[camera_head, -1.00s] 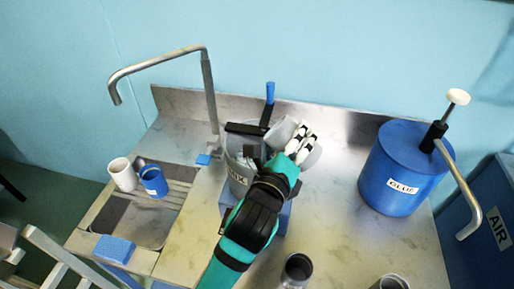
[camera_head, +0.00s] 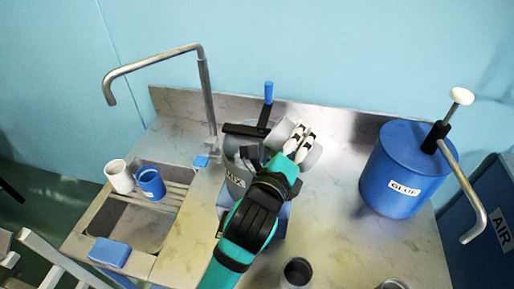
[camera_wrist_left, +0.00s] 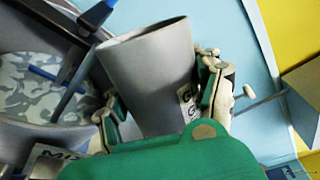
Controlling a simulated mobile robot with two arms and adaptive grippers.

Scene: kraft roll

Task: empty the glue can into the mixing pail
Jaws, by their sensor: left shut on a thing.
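My left gripper (camera_head: 297,145) is shut on a grey can (camera_head: 281,132) above the counter, at the right side of the mixing pail's rim. In the left wrist view the can (camera_wrist_left: 152,75) sits between the fingers, with a partly hidden label starting "GL". The can appears tilted; I cannot see its contents or any stream. The grey mixing pail (camera_head: 233,166) has a partly hidden MIX label, and my arm covers its right side. In the left wrist view the pail (camera_wrist_left: 40,137) shows a mottled grey-white inside. My right gripper is not in view.
A blue-handled tool (camera_head: 268,100) and dark bar stand at the pail. A blue GLUE tank (camera_head: 405,160) with a pump spout is at right. A tap (camera_head: 208,90), sink, white cup (camera_head: 119,177), blue cup (camera_head: 151,184) and blue sponge (camera_head: 109,252) are at left. A dark-mouthed cup (camera_head: 297,271) stands in front.

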